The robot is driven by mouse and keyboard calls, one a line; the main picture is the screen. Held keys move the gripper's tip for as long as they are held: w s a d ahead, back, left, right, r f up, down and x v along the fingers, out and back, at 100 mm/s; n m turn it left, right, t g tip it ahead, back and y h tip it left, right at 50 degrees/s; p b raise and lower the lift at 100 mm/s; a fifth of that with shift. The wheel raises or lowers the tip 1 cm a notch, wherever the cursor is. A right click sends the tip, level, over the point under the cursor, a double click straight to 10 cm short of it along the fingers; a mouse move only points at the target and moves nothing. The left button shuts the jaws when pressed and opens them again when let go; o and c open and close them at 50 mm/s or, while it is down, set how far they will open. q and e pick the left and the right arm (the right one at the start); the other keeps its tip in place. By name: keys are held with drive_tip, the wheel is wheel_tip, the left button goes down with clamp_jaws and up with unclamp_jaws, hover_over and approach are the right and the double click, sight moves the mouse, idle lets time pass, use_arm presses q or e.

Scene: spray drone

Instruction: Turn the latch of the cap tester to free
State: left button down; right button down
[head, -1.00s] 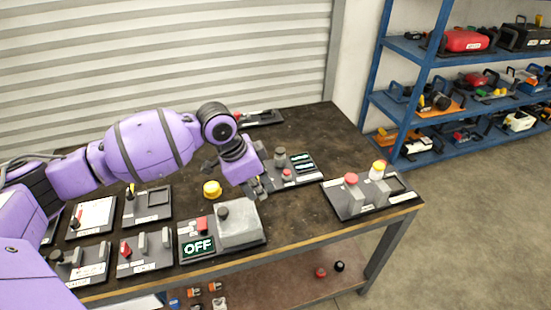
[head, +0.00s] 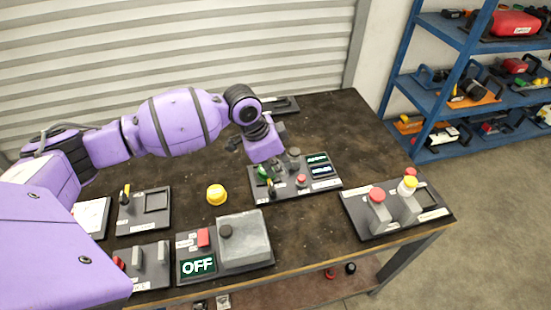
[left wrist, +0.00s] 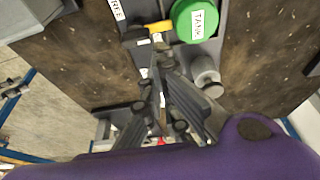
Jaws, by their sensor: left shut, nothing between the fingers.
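The cap tester (head: 330,185) is a dark board near the middle of the bench, with a green cap, a red button and two small displays. Its yellow latch with a black end (left wrist: 158,27) shows in the left wrist view, just beyond my fingertips. The FREE label (left wrist: 117,9) lies left of it, and the black end points toward that side. The green cap marked TANK (left wrist: 196,20) is to the right of the latch. My left gripper (head: 274,166) is shut and empty over the board; it also shows in the left wrist view (left wrist: 160,66). I cannot tell whether it touches anything. My right gripper is out of view.
A yellow dome (head: 216,194) stands left of the tester. A board with a grey box and an OFF display (head: 198,266) is in front. A board with red and yellow knobs (head: 400,225) is at right. Blue shelves (head: 440,90) stand beyond the bench.

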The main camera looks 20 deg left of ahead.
use_arm(q)
drive_tip(key=x, duration=0.4)
drive_tip(key=shift+w, duration=0.1)
drive_tip(key=shift+f, duration=0.25)
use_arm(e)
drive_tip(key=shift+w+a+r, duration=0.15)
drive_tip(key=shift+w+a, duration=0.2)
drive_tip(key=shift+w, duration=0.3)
use_arm(q)
drive_tip(key=shift+w+d, duration=0.15)
drive_tip(key=shift+w, duration=0.1)
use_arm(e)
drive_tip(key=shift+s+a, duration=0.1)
